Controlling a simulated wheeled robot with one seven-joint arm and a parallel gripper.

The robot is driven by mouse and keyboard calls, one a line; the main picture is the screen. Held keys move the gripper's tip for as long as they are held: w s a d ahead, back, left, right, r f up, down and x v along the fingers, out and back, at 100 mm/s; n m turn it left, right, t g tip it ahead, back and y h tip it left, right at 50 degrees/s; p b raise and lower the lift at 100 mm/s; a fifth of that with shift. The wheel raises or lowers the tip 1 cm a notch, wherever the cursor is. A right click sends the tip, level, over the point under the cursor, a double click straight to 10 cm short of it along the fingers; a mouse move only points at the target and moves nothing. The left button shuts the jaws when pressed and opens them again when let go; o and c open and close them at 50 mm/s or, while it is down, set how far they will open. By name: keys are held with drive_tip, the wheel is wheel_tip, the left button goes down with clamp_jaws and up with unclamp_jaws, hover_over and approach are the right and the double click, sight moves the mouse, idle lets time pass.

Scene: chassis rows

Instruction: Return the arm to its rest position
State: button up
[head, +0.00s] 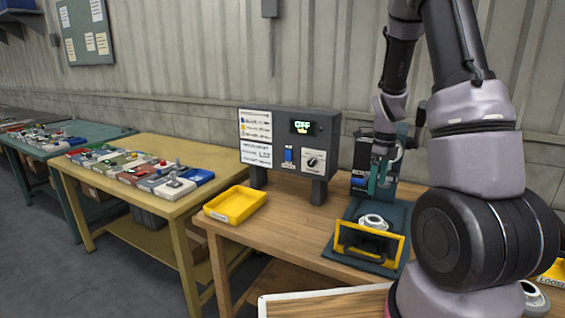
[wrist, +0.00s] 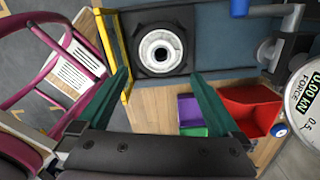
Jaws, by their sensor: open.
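My gripper (head: 380,178) hangs from my arm above the dark fixture on the wooden bench. Its teal fingers stand apart with nothing between them, and they also show spread in the wrist view (wrist: 164,82). Below it, a round pale metal part (head: 372,222) sits on the fixture's dark base (head: 345,244). In the wrist view the round part (wrist: 160,50) shows a dark central hole and lies beyond the fingertips, apart from them. My arm is bent over the right side of the bench.
A yellow guard frame (head: 345,244) stands in front of the round part. A grey panel (head: 268,165) with an "OFF" display stands behind, left of my gripper. A yellow tray (head: 235,205) is on the bench's left. Red bin (wrist: 250,105) and force gauge (wrist: 308,92) show in the wrist view.

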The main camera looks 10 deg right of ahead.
drive_tip(key=s+a+r+n+t+y, duration=0.15)
drive_tip(key=a+r+n, duration=0.35)
drive_tip(key=r, duration=0.6)
drive_tip(key=s+a+r+n+t, duration=0.2)
drive_tip(key=s+a+r+n, duration=0.2)
drive_tip(key=s+r+n, duration=0.4)
drive_tip(key=s+a+r+n+t, duration=0.3)
drive_tip(key=s+r+n, duration=0.6)
drive_tip(key=s+n, duration=0.1)
drive_tip(key=shift+s+a, duration=0.2)
drive_tip(key=shift+a, duration=0.15)
drive_tip(key=shift+t+y, duration=0.25)
